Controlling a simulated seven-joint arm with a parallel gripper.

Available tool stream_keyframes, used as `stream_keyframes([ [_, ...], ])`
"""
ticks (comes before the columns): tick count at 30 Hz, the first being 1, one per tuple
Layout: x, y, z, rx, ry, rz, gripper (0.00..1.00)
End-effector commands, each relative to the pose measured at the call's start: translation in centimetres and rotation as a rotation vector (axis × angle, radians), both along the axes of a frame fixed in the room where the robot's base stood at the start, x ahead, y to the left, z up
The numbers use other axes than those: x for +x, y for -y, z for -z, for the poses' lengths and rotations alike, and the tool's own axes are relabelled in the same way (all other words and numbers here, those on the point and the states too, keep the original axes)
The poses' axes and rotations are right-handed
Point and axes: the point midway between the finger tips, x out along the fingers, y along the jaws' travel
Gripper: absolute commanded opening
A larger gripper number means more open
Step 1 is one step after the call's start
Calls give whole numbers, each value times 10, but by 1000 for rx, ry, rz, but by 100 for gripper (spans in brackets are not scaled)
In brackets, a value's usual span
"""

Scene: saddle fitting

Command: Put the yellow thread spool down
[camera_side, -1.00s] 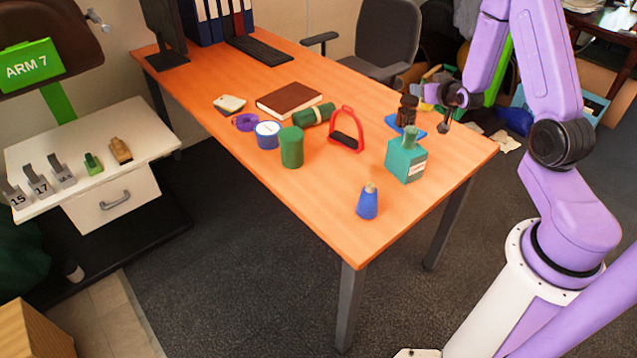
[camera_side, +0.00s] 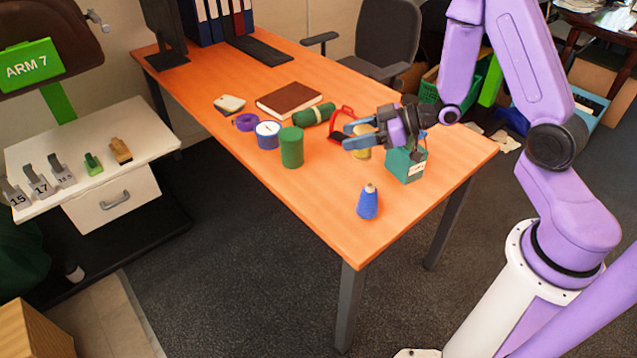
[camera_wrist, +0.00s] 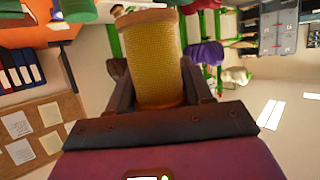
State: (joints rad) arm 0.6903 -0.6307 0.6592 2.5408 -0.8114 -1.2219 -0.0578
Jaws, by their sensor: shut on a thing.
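The yellow thread spool (camera_side: 362,142) is between the fingers of my gripper (camera_side: 362,138), which is shut on it. In the wrist view the yellow spool (camera_wrist: 155,58) has brown ends and fills the space between my two dark fingers (camera_wrist: 155,88). I cannot tell whether the spool touches the table.
The red stirrup (camera_side: 342,120) is partly hidden. A green cylinder (camera_side: 291,147) and blue-white tin (camera_side: 268,135) stand left. The front-left table (camera_side: 310,205) is clear.

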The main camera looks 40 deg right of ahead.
Motion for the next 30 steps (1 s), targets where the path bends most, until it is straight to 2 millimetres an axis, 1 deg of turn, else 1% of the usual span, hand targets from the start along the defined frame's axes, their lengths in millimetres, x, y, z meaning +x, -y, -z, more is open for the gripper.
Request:
stream_keyframes([
  [1,-3,-5,0,1,0,-24,20],
  [7,-1,-3,10,-1,-3,-16,20],
  [20,-2,-3,25,2,-2,-13,20],
  [24,-2,-3,40,3,-5,-13,20],
  [30,0,-3,50,1,0,-14,20],
])
